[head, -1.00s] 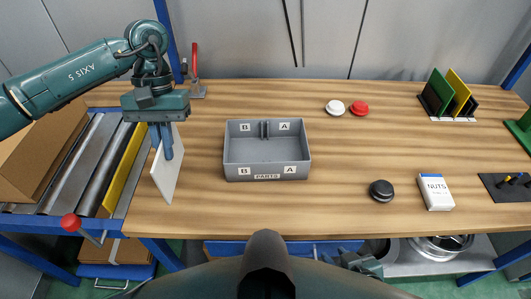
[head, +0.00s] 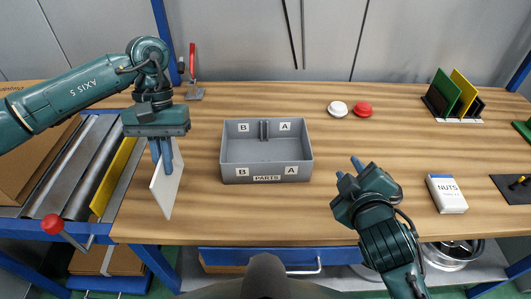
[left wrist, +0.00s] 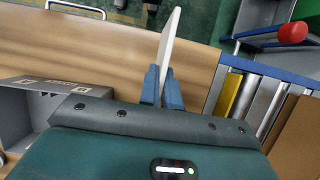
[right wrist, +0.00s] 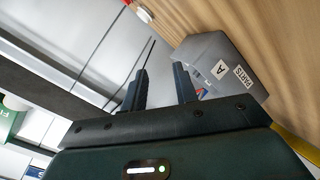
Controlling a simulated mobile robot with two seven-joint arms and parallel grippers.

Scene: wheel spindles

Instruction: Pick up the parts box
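My left gripper (head: 162,158), left of the box, is shut on a thin white panel (head: 168,187), held upright near the bench's left end. The panel (left wrist: 172,35) sits between the fingers in the left wrist view. My right gripper (head: 349,170) is open and empty, right of the box and apart from it. The right wrist view shows the box (right wrist: 205,55) beyond the spread fingers (right wrist: 160,88).
A white button (head: 337,108) and a red button (head: 363,110) lie behind right. A NUTS carton (head: 447,197) lies at front right. A rack with green and yellow plates (head: 457,98) stands at back right. A roller conveyor (head: 72,165) adjoins the bench's left end.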

